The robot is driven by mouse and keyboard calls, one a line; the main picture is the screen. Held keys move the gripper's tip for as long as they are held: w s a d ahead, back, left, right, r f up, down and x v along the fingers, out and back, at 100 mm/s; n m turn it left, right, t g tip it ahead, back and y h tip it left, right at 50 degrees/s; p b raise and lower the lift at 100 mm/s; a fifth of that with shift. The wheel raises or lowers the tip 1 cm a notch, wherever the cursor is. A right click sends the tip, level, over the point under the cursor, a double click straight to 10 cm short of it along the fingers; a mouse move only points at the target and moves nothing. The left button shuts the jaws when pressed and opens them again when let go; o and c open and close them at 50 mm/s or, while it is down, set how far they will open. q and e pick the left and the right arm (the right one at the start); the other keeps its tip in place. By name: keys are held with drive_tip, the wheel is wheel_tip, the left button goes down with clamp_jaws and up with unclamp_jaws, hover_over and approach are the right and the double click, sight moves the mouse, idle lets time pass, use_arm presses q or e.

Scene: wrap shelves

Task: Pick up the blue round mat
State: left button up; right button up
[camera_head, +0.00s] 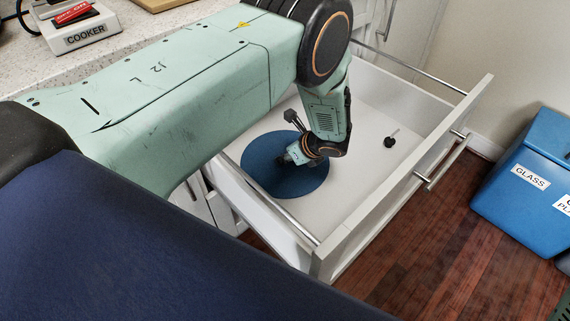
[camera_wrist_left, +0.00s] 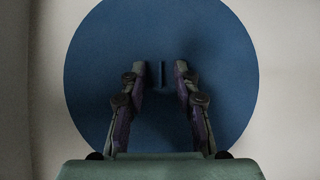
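The blue round mat (camera_head: 262,172) lies flat in the open drawer. In the left wrist view the mat (camera_wrist_left: 115,45) fills most of the picture, with a small raised blue tab (camera_wrist_left: 160,74) near its middle. My left gripper (camera_head: 286,158) is over the mat and hides part of it in the head view. In the left wrist view my left gripper (camera_wrist_left: 160,70) has its fingers apart, one on each side of the tab, with gaps between. I cannot tell whether the fingertips touch the mat. My right gripper is not in view.
The white drawer (camera_head: 362,205) has raised walls and metal side rails around the mat. A small dark knob-like item (camera_head: 390,142) is in the drawer to the right. A counter with a cooker switch (camera_head: 82,30) is at upper left. A blue bin (camera_head: 530,165) stands at right.

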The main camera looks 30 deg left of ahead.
use_arm(q)
drive_tip(key=shift+r, duration=0.1)
drive_tip(key=shift+c, duration=0.9)
clamp_jaws()
